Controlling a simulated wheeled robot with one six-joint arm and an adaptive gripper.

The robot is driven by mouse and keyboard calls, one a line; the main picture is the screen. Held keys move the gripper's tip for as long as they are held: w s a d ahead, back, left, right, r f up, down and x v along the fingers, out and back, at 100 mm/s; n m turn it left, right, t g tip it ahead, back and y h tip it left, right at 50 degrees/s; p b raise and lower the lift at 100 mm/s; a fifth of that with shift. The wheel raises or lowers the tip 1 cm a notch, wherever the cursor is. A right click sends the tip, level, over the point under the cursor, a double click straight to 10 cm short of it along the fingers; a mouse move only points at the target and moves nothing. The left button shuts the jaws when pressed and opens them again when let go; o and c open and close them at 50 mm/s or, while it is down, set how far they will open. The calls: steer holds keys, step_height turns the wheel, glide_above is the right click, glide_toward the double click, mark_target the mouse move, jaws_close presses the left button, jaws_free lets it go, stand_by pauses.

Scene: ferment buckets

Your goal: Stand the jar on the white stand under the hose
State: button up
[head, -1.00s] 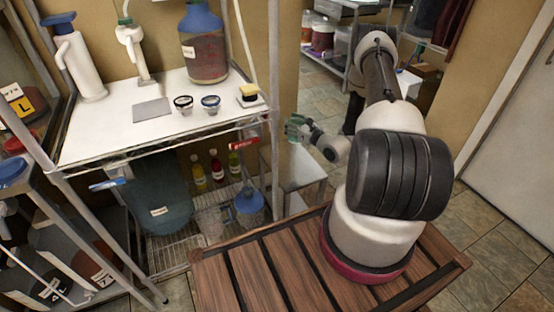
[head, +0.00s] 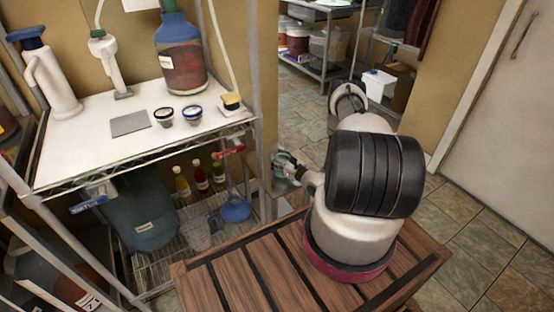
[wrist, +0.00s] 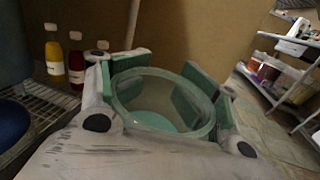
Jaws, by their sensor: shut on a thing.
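My gripper (wrist: 163,105) is shut on a clear, greenish glass jar (wrist: 165,122). The jar's round open mouth faces the wrist camera, with a green finger pad on either side. In the head view the gripper (head: 287,168) is small and partly hidden behind my arm, just right of the wire rack's front post. The jar is hard to make out there. A thin pale hose (head: 222,50) hangs at the right end of the rack's top shelf.
The wire rack's white top shelf (head: 75,140) carries a pump bottle (head: 55,82), a large jug (head: 182,60) and small tubs. Coloured bottles (head: 200,178) and a blue-topped vessel (head: 235,210) stand below. A slatted wooden surface (head: 235,270) is in front. Open floor lies right.

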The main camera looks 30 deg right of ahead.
steer(key=shift+f, duration=0.3)
steer(key=shift+f, duration=0.15)
steer(key=o, duration=1.5)
